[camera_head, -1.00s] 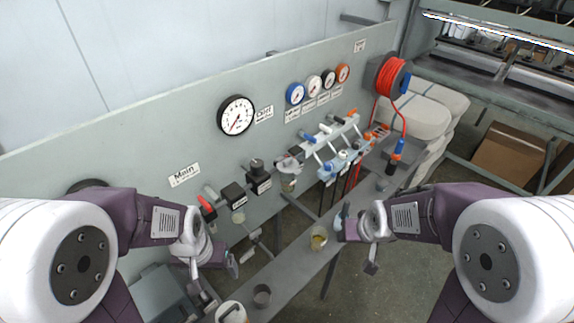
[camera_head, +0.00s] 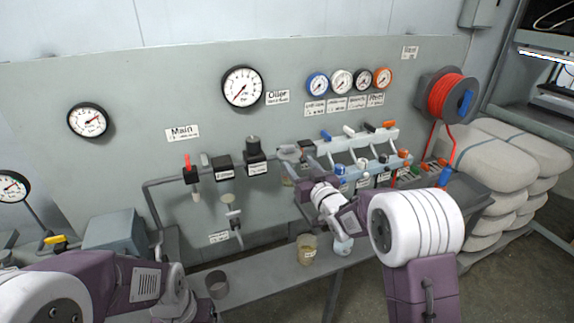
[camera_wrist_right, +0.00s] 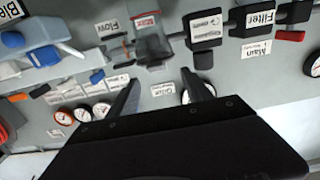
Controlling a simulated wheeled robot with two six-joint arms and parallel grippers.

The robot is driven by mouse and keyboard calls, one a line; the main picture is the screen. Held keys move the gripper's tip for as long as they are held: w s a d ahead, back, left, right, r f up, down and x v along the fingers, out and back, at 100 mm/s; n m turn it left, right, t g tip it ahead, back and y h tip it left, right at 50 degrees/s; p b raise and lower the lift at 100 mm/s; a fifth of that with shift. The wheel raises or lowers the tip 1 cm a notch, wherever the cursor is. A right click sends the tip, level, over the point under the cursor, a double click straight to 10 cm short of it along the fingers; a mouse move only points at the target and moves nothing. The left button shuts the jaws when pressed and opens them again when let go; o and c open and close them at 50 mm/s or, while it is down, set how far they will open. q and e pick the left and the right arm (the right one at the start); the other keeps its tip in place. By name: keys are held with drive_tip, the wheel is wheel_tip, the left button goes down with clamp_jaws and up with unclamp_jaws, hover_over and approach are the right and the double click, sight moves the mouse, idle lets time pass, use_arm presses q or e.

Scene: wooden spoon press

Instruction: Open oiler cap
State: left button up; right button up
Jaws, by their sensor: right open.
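The oiler (camera_head: 288,155) is a grey-topped unit with a clear bowl on the pipe line of the panel, below the "Oiler" label. My right gripper (camera_head: 303,182) is close in front of it and hides part of it. In the right wrist view, which is turned upside down, my right gripper (camera_wrist_right: 160,77) has its two dark fingers spread with nothing between them. The clear unit with a red label (camera_wrist_right: 150,36) lies just beyond the fingertips, apart from them. I cannot make out the cap's state. The left arm reaches the bottom edge; its fingers are out of view.
A blue and white valve manifold (camera_head: 360,160) is close on the right. A yellowish cup (camera_head: 307,249) and a grey cup (camera_head: 216,284) stand on the bench (camera_head: 265,277).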

sight(290, 150)
drive_tip(key=p+x, duration=0.2)
drive_tip(key=x, duration=0.5)
drive_tip(key=shift+w+d+r+p, duration=0.1)
drive_tip(key=shift+d+r+p, duration=0.1)
drive_tip(key=shift+p, duration=0.1)
drive_tip(key=shift+w+a, duration=0.1)
drive_tip(key=shift+w, duration=0.5)
clamp_jaws()
idle(0.6)
